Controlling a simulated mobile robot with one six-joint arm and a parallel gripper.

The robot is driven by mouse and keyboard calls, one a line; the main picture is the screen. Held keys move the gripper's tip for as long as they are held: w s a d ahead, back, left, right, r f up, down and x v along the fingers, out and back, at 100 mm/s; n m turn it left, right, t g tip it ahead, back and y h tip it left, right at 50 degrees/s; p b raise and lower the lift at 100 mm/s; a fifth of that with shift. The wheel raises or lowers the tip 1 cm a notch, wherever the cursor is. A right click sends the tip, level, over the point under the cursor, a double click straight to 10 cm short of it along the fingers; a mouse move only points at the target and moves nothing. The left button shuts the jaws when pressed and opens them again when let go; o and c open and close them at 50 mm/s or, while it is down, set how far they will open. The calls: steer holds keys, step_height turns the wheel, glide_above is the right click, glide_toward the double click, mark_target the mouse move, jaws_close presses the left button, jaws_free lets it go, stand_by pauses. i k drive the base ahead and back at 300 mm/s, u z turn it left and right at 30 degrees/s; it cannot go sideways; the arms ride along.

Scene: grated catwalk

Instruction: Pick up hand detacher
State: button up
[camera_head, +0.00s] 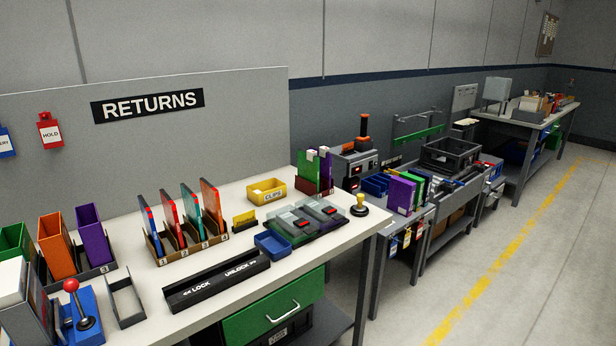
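I cannot tell for sure which thing is the hand detacher. A small knob-handled tool (360,206) with a pale top and black base stands upright at the right end of the white returns table (352,243). A long black bar (216,285) marked "LOCK" and "UNLOCK" lies along the table's front edge. A blue block with a red-knobbed lever (84,312) stands at the front left. My gripper is not in view.
Slotted cases (188,222), a yellow clips bin (267,191), a blue tray (272,245) and clear-lidded cases (305,220) crowd the table. Coloured holders (92,235) stand at left. Farther benches hold a black crate (452,157). The floor at right, with a yellow line (497,268), is clear.

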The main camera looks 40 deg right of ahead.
mark_target(359, 208)
steer(key=z, duration=4.4)
steer(key=i, duration=0.1)
steer(key=u, duration=2.9)
steer(key=k, duration=0.5)
steer(key=u, duration=0.1)
steer(key=i, duration=0.5)
steer(key=z, duration=0.1)
